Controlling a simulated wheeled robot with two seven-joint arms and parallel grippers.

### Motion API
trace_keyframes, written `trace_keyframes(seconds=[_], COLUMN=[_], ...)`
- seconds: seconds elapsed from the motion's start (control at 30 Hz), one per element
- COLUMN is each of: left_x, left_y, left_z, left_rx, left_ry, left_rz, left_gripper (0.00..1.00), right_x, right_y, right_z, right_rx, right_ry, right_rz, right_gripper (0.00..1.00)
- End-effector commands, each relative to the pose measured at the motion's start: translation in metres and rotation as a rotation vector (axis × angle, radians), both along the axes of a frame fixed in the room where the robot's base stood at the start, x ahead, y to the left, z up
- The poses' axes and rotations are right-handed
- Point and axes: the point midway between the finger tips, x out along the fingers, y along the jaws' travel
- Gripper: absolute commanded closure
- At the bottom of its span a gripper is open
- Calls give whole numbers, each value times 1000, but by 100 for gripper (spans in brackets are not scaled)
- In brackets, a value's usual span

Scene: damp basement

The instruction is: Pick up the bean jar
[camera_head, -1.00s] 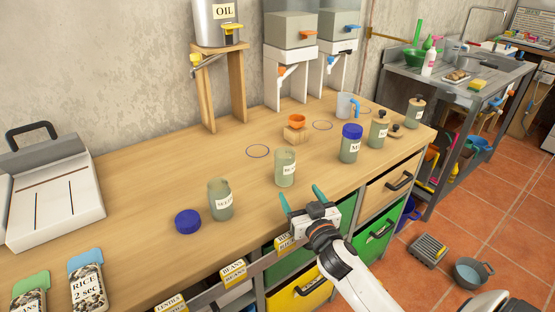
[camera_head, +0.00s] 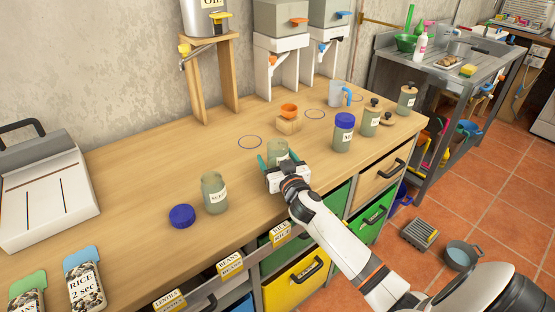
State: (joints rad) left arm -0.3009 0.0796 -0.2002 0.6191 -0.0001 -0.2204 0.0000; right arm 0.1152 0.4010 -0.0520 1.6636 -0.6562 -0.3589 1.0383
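The open green-grey glass jar (camera_head: 277,147) in the middle of the worktop seems to be the bean jar; its label is now hidden behind my gripper. It stands upright without a lid. My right gripper (camera_head: 277,160) reaches in from the front, with teal fingers spread on either side of the jar. The fingers look as wide apart as before, so it appears open around the jar. My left gripper is not in view.
Another open jar (camera_head: 214,193) and a blue lid (camera_head: 182,216) are to the left. A blue-lidded jar (camera_head: 343,133) stands to the right. An orange funnel on a wooden block (camera_head: 288,124) is behind. Drawers (camera_head: 295,284) line the bench front.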

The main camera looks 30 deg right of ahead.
Motion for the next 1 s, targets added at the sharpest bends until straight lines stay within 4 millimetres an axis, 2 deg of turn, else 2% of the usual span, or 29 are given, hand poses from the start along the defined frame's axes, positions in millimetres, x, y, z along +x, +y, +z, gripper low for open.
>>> trace_keyframes(seconds=[0.13,0.37,0.47,0.73,1.0], left_x=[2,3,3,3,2], left_y=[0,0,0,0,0], left_z=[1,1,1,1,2], left_rx=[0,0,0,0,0], left_ry=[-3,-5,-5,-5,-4], left_rz=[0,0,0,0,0], left_gripper=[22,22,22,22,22], right_x=[13,14,14,14,14], right_y=[-4,-4,-4,-3,-4], right_z=[0,-1,-1,-1,4], right_rx=[0,1,0,0,0], right_ry=[1,1,1,1,-2], right_rz=[-1,0,0,0,0], right_gripper=[24,24,37,81,82])
